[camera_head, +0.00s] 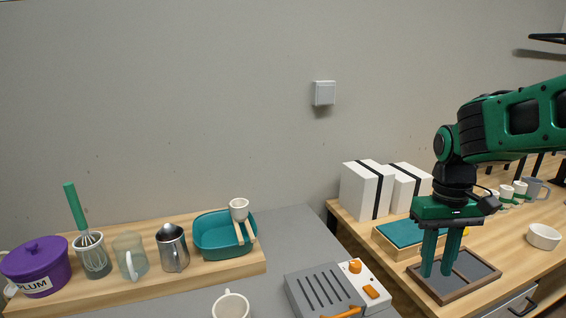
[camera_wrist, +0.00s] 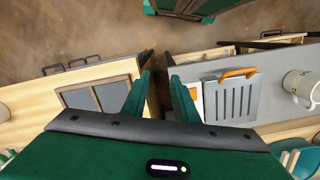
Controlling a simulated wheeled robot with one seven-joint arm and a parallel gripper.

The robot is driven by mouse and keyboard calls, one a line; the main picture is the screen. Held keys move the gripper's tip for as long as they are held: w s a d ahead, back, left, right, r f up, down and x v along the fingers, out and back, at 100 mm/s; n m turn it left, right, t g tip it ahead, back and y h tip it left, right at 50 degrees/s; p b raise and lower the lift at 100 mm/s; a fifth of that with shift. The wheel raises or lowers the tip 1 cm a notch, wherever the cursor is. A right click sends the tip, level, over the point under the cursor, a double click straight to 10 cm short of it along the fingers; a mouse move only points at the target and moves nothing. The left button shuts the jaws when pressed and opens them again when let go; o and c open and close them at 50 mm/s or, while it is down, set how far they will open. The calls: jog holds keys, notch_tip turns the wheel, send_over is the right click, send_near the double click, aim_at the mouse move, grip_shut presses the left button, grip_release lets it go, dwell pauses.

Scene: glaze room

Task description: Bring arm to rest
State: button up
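My arm is dark green and comes in from the right in the head view. My gripper (camera_head: 438,274) points down, with its two green fingers apart and nothing between them. In the head view it appears in front of a wood-framed tray with dark grey panels (camera_head: 480,268). In the wrist view my gripper (camera_wrist: 160,76) hangs over the gap between two counters. There the tray (camera_wrist: 112,97) lies left of the fingers, and a grey slotted device (camera_wrist: 236,98) with orange handles lies to their right.
The slotted device (camera_head: 318,291) stands on the grey counter. White boxes with black bands (camera_head: 366,190), a teal-topped wooden box (camera_head: 402,236) and a white bowl (camera_head: 543,236) are on the right counter. A purple pot (camera_head: 38,262), jugs and a teal basin (camera_head: 222,243) stand left. Air above the grey counter is clear.

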jog(key=s+d+f+m, duration=0.1)
jog(key=s+d+m, duration=0.2)
jog(key=s, duration=0.5)
jog(key=s+d+f+m+t, duration=0.1)
jog(key=s+d+m, duration=0.2)
jog(key=s, duration=0.6)
jog(key=shift+s+d+f+y, duration=0.15)
jog(key=shift+d+f+y, duration=0.2)
jog(key=shift+d, duration=0.55)
